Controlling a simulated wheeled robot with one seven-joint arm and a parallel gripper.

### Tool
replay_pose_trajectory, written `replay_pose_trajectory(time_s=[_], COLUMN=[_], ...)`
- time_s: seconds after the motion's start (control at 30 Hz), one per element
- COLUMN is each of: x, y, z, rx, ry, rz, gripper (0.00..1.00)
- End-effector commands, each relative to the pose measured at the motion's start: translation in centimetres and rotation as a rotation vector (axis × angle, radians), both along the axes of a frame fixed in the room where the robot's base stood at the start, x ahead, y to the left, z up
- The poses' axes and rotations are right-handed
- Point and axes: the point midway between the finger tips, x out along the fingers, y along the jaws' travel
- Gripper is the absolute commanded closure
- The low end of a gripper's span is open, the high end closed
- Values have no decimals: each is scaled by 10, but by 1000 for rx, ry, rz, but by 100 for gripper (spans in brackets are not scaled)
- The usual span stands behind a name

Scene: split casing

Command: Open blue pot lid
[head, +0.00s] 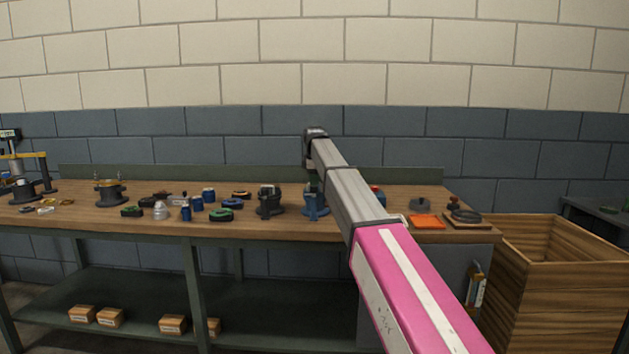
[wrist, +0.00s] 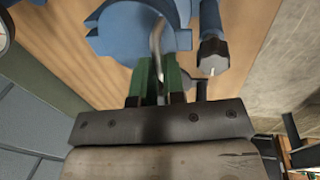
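A blue pot-like body (head: 316,207) stands on the bench at the far end of my arm. In the wrist view a blue rounded body (wrist: 130,28) fills the top, and I cannot make out its lid seam. A bent grey metal handle (wrist: 158,48) runs down from it between the two green fingers of my gripper (wrist: 160,72). The fingers are close together, with the handle in the narrow gap. I cannot tell whether they press on it. In the head view my arm hides much of the gripper.
Beside the blue body in the wrist view is a blue arm with a dark hex knob (wrist: 213,52). A wooden crate (head: 560,280) stands at the right.

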Motion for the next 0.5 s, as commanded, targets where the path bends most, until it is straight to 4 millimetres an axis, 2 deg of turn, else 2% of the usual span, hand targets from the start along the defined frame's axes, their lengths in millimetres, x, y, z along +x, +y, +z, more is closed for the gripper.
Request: replay_pose_trajectory(time_s=[0.27,0.5], x=[2,12], y=[0,0], z=[2,13], rx=[0,0], ry=[0,-2], rz=[-1,-1], gripper=[100,100])
